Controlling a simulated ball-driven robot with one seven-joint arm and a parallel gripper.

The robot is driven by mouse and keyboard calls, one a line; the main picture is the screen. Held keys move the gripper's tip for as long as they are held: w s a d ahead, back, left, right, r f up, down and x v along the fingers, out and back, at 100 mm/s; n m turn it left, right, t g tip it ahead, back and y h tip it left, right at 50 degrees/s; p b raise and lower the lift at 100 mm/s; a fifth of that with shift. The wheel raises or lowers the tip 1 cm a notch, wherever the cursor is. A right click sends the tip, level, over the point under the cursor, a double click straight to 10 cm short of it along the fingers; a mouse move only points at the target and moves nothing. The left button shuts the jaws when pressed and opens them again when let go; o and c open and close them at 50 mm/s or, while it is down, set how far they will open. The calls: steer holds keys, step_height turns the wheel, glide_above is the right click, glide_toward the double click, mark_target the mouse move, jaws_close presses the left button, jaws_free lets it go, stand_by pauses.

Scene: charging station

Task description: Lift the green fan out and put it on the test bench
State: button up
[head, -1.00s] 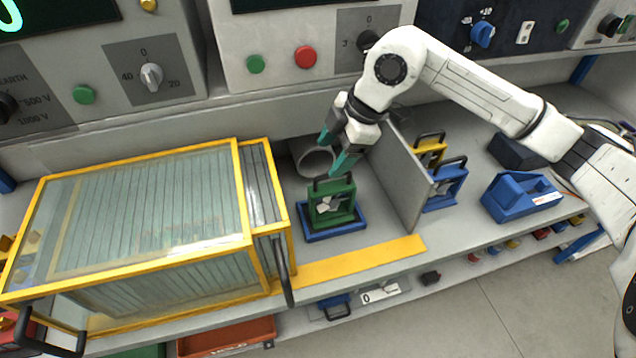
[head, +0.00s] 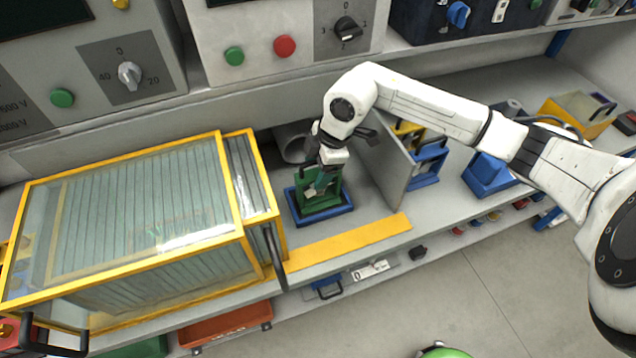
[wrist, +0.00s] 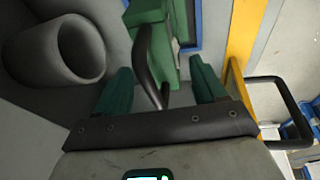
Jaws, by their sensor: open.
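The green fan (head: 322,203) stands upright in a blue tray (head: 326,219) on the grey bench, between the yellow-framed case and a grey upright panel. My gripper (head: 320,176) is over the top of the fan, pointing down. In the wrist view my gripper (wrist: 160,88) is open, with one teal finger on each side of the fan's dark handle (wrist: 147,70). The fingers are apart from the handle. The green fan frame (wrist: 165,50) shows beyond it, partly hidden. My wrist covers the fan's top in the head view.
A yellow-framed glass case (head: 140,215) stands close on the left. The grey panel (head: 386,160) stands close on the right, with yellow and blue handled units behind it. A grey pipe end (wrist: 62,50) lies behind the fan. A yellow strip (head: 340,243) marks the front edge.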

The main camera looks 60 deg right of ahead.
steer(key=shift+w+f, duration=0.1)
steer(key=shift+f, duration=0.3)
steer(key=shift+c, duration=0.2)
jaws_close()
stand_by(0.3)
